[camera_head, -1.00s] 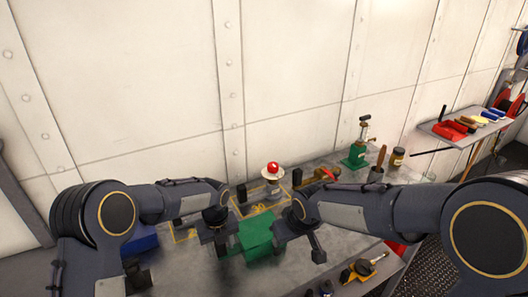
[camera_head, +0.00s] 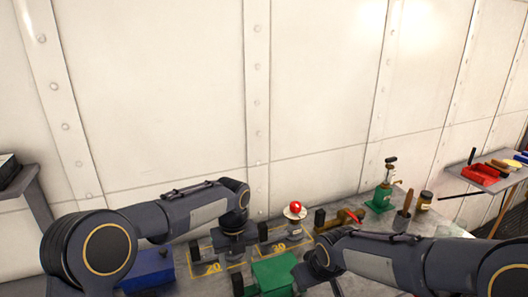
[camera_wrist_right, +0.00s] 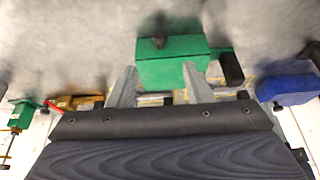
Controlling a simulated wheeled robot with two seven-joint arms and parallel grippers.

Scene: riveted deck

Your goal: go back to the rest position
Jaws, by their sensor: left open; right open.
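My left gripper (camera_head: 235,246) hangs below its raised wrist, over the bench beside the yellow-outlined area marked 20. Its fingertips are hard to make out, and nothing shows held in it. My right gripper (camera_head: 312,276) is low at the right of a green box (camera_head: 272,274), partly cut off by the lower edge. In the right wrist view, two pale fingers (camera_wrist_right: 160,82) stand apart and open. The green box (camera_wrist_right: 172,66) shows beyond and between them; I cannot tell whether they touch it.
A red-topped white piece (camera_head: 295,210) stands behind the outlined area marked 30. A green pump-like tool (camera_head: 381,198) and a jar (camera_head: 424,201) stand at the right. A blue box (camera_head: 150,268) is at the left. The riveted wall (camera_head: 320,90) closes the back.

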